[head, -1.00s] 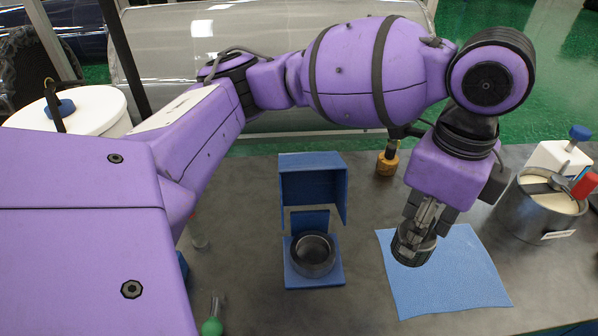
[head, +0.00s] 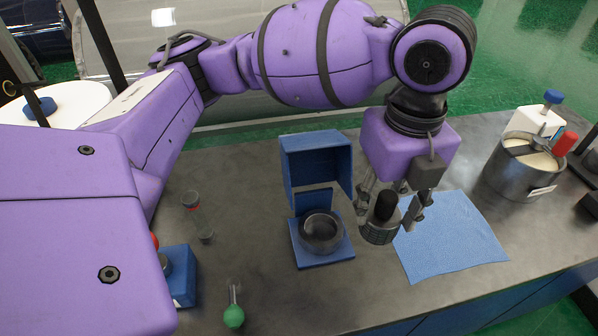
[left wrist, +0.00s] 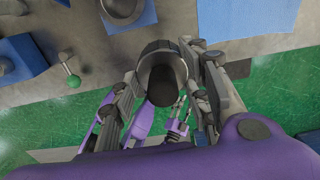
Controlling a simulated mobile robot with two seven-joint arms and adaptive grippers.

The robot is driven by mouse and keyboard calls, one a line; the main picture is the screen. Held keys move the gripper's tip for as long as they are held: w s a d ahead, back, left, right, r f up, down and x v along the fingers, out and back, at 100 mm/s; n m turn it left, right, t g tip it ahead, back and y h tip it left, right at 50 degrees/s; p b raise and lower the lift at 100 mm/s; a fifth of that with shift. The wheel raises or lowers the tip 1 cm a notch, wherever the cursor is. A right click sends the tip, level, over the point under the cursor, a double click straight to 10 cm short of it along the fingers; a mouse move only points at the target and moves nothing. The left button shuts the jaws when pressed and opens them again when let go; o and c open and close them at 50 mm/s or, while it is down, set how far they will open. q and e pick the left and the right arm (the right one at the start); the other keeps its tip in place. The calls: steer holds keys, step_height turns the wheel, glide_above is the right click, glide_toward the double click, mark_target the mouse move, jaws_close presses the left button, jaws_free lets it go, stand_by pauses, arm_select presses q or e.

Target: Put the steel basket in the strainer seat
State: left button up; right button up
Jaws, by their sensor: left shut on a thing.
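The steel basket (head: 379,235) is a small grey metal cup, and my left gripper (head: 390,210) is shut on it, holding it above the bench. The seat also shows at the top of the left wrist view (left wrist: 122,8).
A blue mat (head: 455,240) lies right of the seat. A steel pot (head: 520,170) stands at the back right. The blue hood (head: 315,155) rises behind the seat.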

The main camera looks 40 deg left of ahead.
arm_select(q)
steer(key=a+f, duration=0.4)
steer(key=w+a+f+b, duration=0.1)
steer(key=a+f, duration=0.3)
steer(key=w+a+f, duration=0.1)
steer(key=a+f, duration=0.3)
steer(key=shift+f, duration=0.2)
steer(key=shift+r, duration=0.1)
arm_select(e)
steer(key=shift+s+a+f, duration=0.15)
steer(key=shift+s+f, duration=0.15)
steer(key=shift+f, duration=0.2)
steer(key=shift+s+a+f, duration=0.1)
steer(key=shift+s+f, duration=0.15)
steer(key=shift+f, duration=0.25)
arm_select(q)
steer(key=shift+f, duration=0.2)
arm_select(e)
steer(key=shift+w+r, duration=0.1)
